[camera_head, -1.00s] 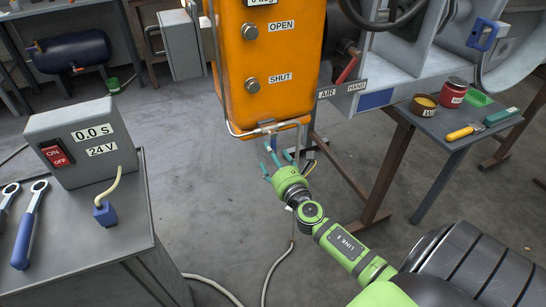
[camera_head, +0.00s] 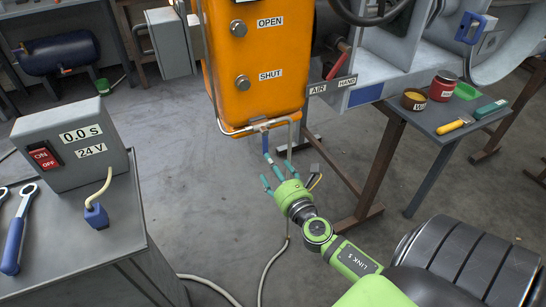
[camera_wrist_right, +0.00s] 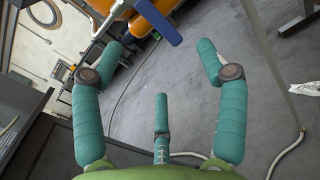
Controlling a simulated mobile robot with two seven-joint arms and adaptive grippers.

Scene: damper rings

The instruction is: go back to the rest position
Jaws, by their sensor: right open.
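My right gripper (camera_head: 276,178) reaches in from the lower right, below the orange box (camera_head: 254,75). Its teal fingers are spread and nothing is between them; the right wrist view shows the open fingers (camera_wrist_right: 160,60) over bare floor. A small blue handle (camera_head: 266,142) hangs from the fitting under the orange box, just above the fingertips and apart from them. The blue piece at the top of the right wrist view (camera_wrist_right: 157,22) looks like this handle. My left gripper is not in view.
A grey bench (camera_head: 70,225) with a switch box (camera_head: 72,145) and wrenches stands at left. A side table (camera_head: 430,122) with jars and tools is at right. Hoses (camera_head: 273,262) lie on the floor.

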